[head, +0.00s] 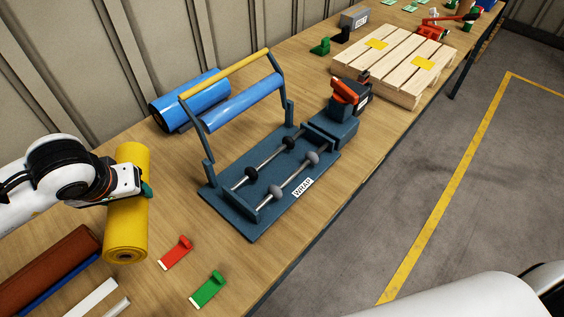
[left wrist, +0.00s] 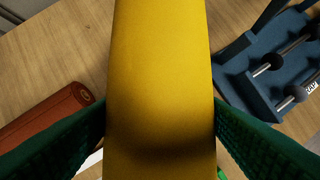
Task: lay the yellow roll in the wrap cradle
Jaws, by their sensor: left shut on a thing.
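My left gripper (left wrist: 160,132) is shut on the yellow roll (head: 127,215), gripping it across its sides between green finger pads. The roll also fills the middle of the left wrist view (left wrist: 160,60). In the head view it stands left of the wrap cradle (head: 262,228), with its near end face toward me; I cannot tell how far it is above the table. My right gripper is not in view.
A red-brown roll (head: 48,268) lies at the lower left. A red clip (head: 176,252) and a green clip (head: 208,288) lie before the cradle. A wooden pallet (head: 395,62) is at the back right. Bare table lies between roll and cradle.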

